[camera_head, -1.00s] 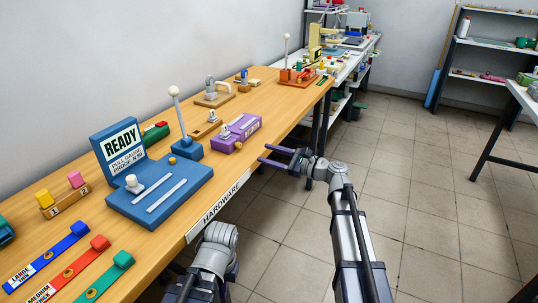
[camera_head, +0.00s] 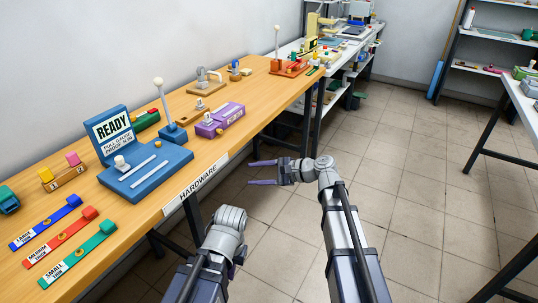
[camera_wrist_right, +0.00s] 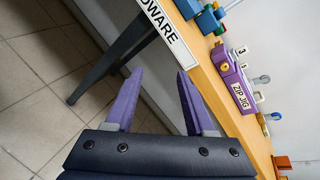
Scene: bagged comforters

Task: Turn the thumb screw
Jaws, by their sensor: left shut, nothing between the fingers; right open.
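No part is labelled as a thumb screw. A purple jig (camera_head: 220,120) marked ZIP JIG lies near the bench's front edge; in the right wrist view (camera_wrist_right: 236,86) it has a round brass knob (camera_wrist_right: 225,67) on its end. A blue pull gauge (camera_head: 145,175) with a READY sign stands left of it, with another small brass knob (camera_head: 186,144). My right gripper (camera_head: 251,173) is open and empty, in front of the bench edge and apart from the jig; its fingers also show in the wrist view (camera_wrist_right: 157,85). My left gripper (camera_head: 236,259) is shut and low before the bench, partly hidden by its wrist.
The wooden bench (camera_head: 112,232) has a HARDWARE label on its front edge. Blue, red (camera_head: 60,238) and green strips lie at its near end. An orange stand (camera_head: 290,66) is at the far end. The tiled floor (camera_head: 420,200) to the right is clear.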

